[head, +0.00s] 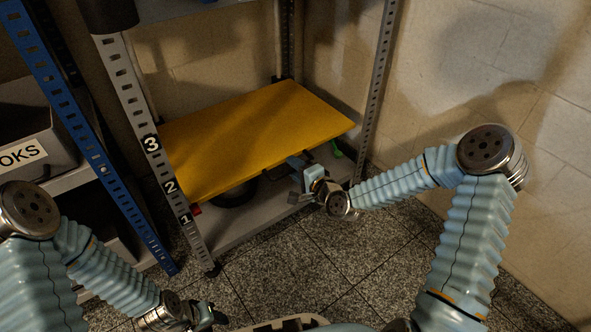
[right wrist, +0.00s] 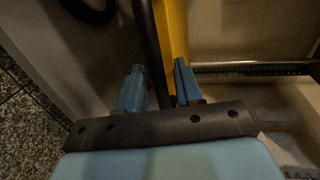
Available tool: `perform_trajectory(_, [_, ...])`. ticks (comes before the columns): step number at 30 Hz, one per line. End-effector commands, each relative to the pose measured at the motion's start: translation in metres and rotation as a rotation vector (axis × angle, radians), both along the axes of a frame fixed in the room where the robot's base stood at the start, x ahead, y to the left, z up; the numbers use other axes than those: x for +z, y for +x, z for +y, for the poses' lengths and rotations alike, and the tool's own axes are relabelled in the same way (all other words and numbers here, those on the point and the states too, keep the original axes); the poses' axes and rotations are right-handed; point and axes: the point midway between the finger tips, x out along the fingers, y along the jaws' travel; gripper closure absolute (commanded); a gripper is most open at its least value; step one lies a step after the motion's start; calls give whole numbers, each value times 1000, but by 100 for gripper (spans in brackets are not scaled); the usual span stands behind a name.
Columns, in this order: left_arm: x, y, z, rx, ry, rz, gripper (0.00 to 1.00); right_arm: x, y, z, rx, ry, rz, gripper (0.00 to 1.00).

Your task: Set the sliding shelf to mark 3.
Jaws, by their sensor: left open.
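The yellow sliding shelf (head: 255,135) sits in a grey metal rack. Its front left corner is by the left front post (head: 133,105), between the labels 1 (head: 186,219) and 2 (head: 170,187), nearer to 2. Label 3 (head: 151,144) is higher on that post. My right gripper (head: 301,180) is at the shelf's front edge, towards its right end. In the right wrist view its blue fingers (right wrist: 159,88) stand either side of a dark bar (right wrist: 149,45) and the yellow edge (right wrist: 173,40); contact is unclear. My left gripper (head: 212,316) is open, low and away from the shelf.
Below the shelf is a grey bottom board (head: 232,228) with a black round thing (head: 236,193) on it. A blue post (head: 75,110) and a grey bin (head: 30,145) stand at the left. A wall closes the right side. The tiled floor in front is clear.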

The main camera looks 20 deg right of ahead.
Motion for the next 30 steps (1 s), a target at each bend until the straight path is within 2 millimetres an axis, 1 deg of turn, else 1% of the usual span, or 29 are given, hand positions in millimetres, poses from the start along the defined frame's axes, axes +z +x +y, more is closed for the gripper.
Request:
perform_trajectory(5, [0,0,0,0,0,0,57,0,0,0,0,0,0,65])
perform_trajectory(6, [0,0,0,0,0,0,57,0,0,0,0,0,0,68])
perform_trajectory(8, [0,0,0,0,0,0,57,0,0,0,0,0,1,77])
perform_trajectory(12, [0,0,0,0,0,0,57,0,0,0,0,0,1,99])
perform_trajectory(13, [0,0,0,0,0,0,57,0,0,0,0,0,1,100])
perform_trajectory(23, [2,0,0,0,0,0,57,2,0,0,0,0,1,100])
perform_trajectory(26, [8,0,0,0,0,1,57,11,0,0,-1,0,0,100])
perform_trajectory(29, [20,-1,0,-2,0,2,57,29,0,0,-1,0,-2,100])
perform_trajectory(30, [26,-1,0,-2,-1,3,57,39,0,0,-1,0,-2,100])
